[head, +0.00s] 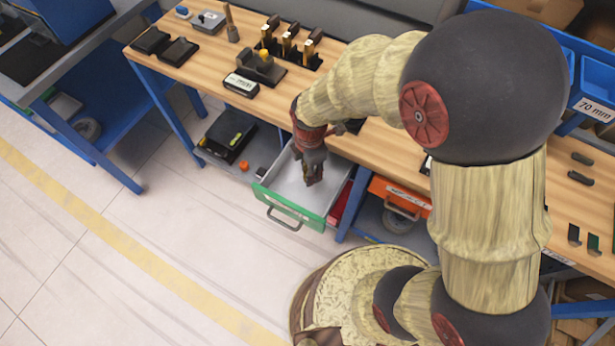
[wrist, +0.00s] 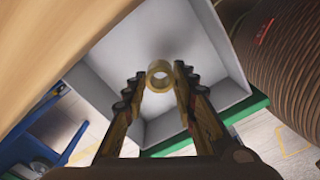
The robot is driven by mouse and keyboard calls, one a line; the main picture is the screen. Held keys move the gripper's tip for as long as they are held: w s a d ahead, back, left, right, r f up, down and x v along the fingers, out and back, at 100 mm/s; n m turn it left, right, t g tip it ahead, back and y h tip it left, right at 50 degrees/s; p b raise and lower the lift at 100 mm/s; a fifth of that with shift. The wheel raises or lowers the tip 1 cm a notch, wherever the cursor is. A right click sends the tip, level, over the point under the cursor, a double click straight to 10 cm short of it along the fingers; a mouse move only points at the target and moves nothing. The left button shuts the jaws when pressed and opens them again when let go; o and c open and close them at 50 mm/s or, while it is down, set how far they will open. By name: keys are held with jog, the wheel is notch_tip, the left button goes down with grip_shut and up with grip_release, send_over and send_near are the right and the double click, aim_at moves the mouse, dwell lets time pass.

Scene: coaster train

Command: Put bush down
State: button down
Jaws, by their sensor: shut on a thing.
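The bush is a small brass-coloured ring (wrist: 152,67), seen in the wrist view between the fingertips of my gripper (wrist: 160,80). My gripper is shut on it, and its round hole faces the camera. In the head view my gripper (head: 314,180) points down over the open drawer (head: 286,208), which has pale grey walls and a green front with a handle. The bush cannot be made out there. The drawer's floor (wrist: 185,35) looks empty around the bush. I cannot tell whether the bush touches the floor.
The wooden bench top (head: 205,62) lies above and behind the drawer. It carries a black fixture (head: 262,68), a labelled black box (head: 241,85) and a rack of wooden-handled tools (head: 287,45). An orange bin (head: 398,196) sits right of the drawer, a black case (head: 228,137) to its left.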

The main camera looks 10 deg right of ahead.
jog(key=shift+w+a+f, duration=0.15)
jog(key=shift+w+f, duration=0.15)
jog(key=shift+f, duration=0.15)
jog(key=shift+w+f+b, duration=0.15)
jog(key=shift+f+b, duration=0.6)
jog(key=shift+f, duration=0.8)
jog(key=shift+f, duration=0.1)
jog(key=c, duration=1.4)
grip_release()
jog(key=shift+f, duration=0.1)
notch_tip(320, 180, up, 12)
jog(key=p, duration=0.4)
jog(key=shift+r, duration=0.25)
